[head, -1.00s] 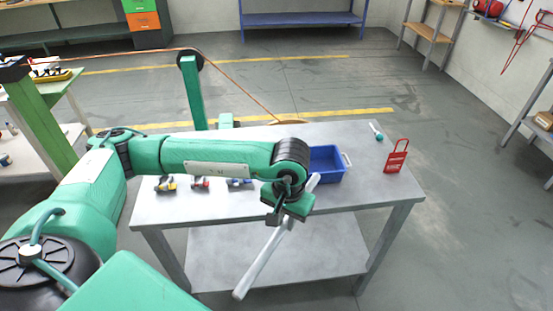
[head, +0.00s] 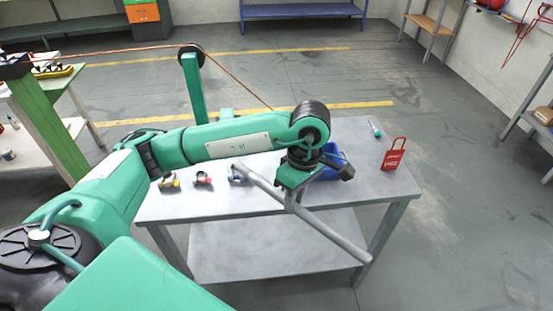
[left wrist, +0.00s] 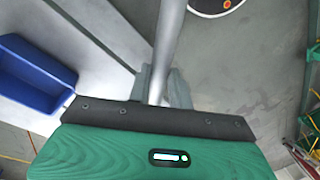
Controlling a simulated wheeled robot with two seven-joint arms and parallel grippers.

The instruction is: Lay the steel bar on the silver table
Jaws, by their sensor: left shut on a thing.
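My left gripper (head: 292,199) is shut on the steel bar (head: 335,238), a long grey rod, gripped near its middle. In the head view the bar slants from upper left to lower right, above and across the front edge of the silver table (head: 215,207). Its lower right end is near the table's right front leg. The bar also shows in the left wrist view (left wrist: 170,40), running up from between the fingers (left wrist: 165,88). The gap between bar and table is hard to judge. My right gripper is not in view.
The table's front left is clear. A green post (head: 193,90) stands behind.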

